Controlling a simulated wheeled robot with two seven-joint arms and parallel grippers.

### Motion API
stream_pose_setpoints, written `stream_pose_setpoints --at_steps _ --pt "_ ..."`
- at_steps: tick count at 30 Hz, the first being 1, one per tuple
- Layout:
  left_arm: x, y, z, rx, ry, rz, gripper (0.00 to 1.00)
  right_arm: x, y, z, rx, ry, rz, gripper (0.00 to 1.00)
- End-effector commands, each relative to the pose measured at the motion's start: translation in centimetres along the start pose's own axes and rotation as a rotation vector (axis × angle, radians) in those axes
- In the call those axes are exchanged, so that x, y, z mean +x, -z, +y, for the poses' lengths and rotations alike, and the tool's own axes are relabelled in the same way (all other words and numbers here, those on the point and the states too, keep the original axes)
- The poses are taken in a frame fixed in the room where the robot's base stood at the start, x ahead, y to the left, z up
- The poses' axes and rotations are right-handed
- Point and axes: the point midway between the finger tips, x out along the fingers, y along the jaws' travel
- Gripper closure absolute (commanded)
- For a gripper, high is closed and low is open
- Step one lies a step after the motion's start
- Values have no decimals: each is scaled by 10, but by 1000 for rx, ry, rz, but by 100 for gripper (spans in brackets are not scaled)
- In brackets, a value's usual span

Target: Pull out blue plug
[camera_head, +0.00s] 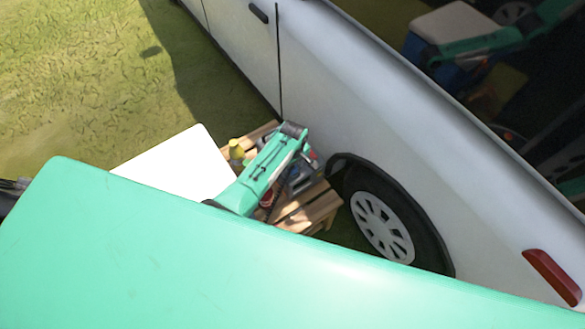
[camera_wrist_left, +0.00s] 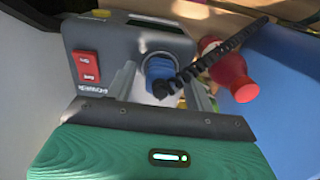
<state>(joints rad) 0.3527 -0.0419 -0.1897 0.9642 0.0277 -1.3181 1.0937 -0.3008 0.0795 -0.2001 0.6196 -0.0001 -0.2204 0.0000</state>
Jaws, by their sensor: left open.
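In the left wrist view, a blue plug (camera_wrist_left: 160,72) with a black coiled cable (camera_wrist_left: 215,55) sits in the front of a grey device (camera_wrist_left: 95,60) that has a red switch (camera_wrist_left: 88,68). My left gripper (camera_wrist_left: 162,80) is open, with one finger on each side of the plug. I cannot tell whether the fingers touch it. In the head view my left forearm (camera_head: 262,175) reaches over a wooden crate-like stand (camera_head: 310,208) beside the van; the plug cannot be made out there. My right gripper does not show.
Open grass (camera_head: 80,80) is at upper left.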

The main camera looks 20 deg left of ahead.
Motion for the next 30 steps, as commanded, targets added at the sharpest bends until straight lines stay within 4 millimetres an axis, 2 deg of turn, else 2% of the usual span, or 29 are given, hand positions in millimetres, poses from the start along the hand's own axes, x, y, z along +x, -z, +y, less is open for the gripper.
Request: stream_pose_setpoints --at_steps 19,30 --pt "0 0 0 0 0 0 46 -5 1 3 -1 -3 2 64" --pt "0 0 0 0 0 0 46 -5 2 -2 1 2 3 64"
